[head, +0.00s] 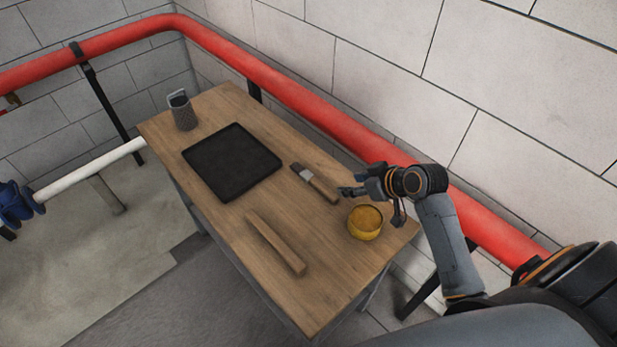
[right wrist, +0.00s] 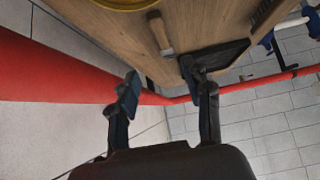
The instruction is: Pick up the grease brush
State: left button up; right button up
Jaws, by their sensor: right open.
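The grease brush (head: 322,188) lies flat on the wooden table (head: 215,110), with its brown handle toward the yellow tin and its pale ferrule and dark bristles toward the black tray. It also shows in the right wrist view (right wrist: 159,32), near the top. My right gripper (head: 349,191) is open and empty, just right of the handle end in the head view; its exact height above the table is hard to tell. In the right wrist view its two fingers (right wrist: 160,80) are spread apart with the brush beyond them. My left gripper is out of view.
A yellow tin (head: 365,223) stands near the table's right end. A black tray (head: 232,162), a grey perforated can (head: 182,111) and a wooden bar (head: 275,243) are also on the table. A red pipe (head: 300,101) runs along the wall behind it.

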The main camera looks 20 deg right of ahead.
send_near(324, 188)
jog(key=x, duration=0.3)
jog(key=shift+w+d+r+p, duration=0.1)
jog(key=shift+w+p, duration=0.15)
jog(key=shift+p, duration=0.05)
jog(key=shift+w, duration=0.15)
jog(key=shift+w+a+f+p, duration=0.3)
jog(key=shift+w+f+p, duration=0.1)
jog(key=shift+f, duration=0.25)
jog(key=x, duration=0.3)
jog(key=shift+f, duration=0.35)
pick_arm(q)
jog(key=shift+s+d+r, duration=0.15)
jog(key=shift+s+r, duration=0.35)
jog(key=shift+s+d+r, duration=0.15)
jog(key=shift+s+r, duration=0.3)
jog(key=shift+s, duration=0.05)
pick_arm(e)
jog(key=shift+w, duration=0.1)
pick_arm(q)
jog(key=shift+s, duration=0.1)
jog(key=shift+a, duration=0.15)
pick_arm(e)
grip_shut()
